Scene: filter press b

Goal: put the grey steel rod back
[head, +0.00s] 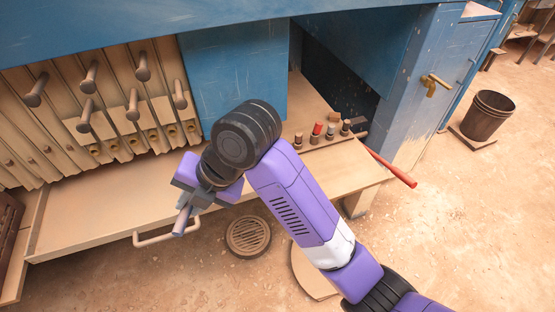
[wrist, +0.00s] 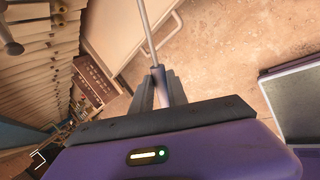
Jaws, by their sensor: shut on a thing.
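My gripper (head: 190,203) is in front of the light bench, left of the middle of the head view. It is shut on the grey steel rod (head: 181,221), whose end points down toward the viewer. In the wrist view my gripper (wrist: 159,86) grips the rod (wrist: 147,30), which runs up out of the picture. The rod appears clear of the bench and the floor. Its other end is hidden by my wrist in the head view.
The light bench (head: 100,205) has a front handle (head: 165,238). Ribbed plates with several wooden pegs (head: 88,75) stand behind it. Several small capped items (head: 317,132) and a red-handled tool (head: 393,170) lie at right. A brown bucket (head: 487,117) stands far right. A round grate (head: 249,236) is on the floor.

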